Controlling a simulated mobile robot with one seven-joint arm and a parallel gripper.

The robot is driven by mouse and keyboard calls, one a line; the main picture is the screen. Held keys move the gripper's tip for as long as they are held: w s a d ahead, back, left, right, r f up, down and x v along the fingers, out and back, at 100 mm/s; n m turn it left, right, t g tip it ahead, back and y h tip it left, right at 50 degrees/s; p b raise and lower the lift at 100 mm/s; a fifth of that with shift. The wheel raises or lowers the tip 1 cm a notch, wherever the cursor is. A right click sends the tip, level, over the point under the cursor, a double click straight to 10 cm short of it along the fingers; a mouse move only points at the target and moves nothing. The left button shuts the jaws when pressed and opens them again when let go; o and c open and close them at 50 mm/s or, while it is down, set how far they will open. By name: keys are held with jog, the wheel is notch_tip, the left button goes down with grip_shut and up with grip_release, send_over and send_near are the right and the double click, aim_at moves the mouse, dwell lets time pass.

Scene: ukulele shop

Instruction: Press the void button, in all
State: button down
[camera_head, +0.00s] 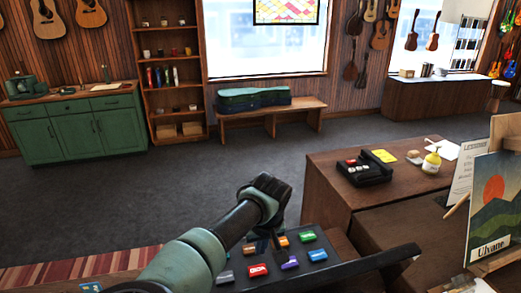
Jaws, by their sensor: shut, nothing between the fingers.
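A dark panel (335,268) with several coloured buttons lies at the bottom middle, partly behind my arm. My gripper (277,241) is shut and empty, pointing down over the panel's far part. I cannot tell whether its tip touches a button. My forearm and wrist hide part of the panel.
An easel painting (496,205) stands at far right. Open grey floor lies beyond.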

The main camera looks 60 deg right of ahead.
jog(key=b+v, duration=0.1)
jog(key=v, duration=0.3)
jog(key=shift+w, duration=0.1)
dwell(0.8)
